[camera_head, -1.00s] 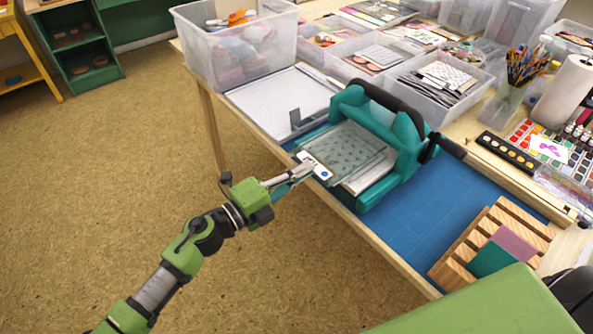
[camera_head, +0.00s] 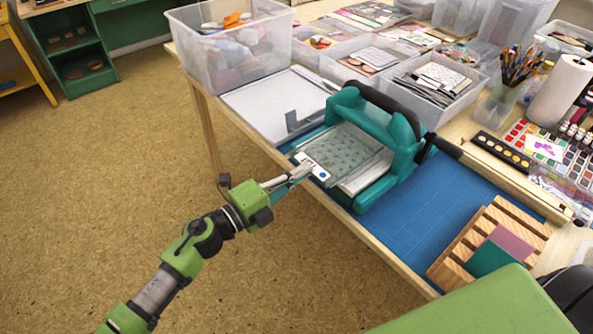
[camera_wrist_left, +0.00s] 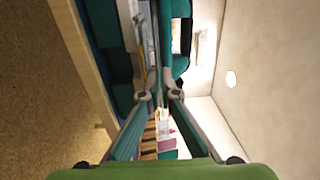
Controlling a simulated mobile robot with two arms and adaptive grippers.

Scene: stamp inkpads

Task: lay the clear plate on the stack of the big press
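The clear plate (camera_head: 352,148) is a greenish see-through sheet with a white label and blue dot at its near corner. It lies flat on or just above the pale stack (camera_head: 368,176) of the teal big press (camera_head: 407,160); a gap cannot be told. Patterned shapes show through it. My left gripper (camera_head: 302,172) is at the labelled near edge of the plate. The right gripper is not in view.
A blue mat (camera_head: 425,210) lies free right of the press. A wooden rack (camera_head: 455,262) with coloured pads stands at the front right. A grey-white board (camera_head: 275,105) lies left of the press, and a clear bin (camera_head: 230,65) stands behind it. The table's front edge runs under my arm.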

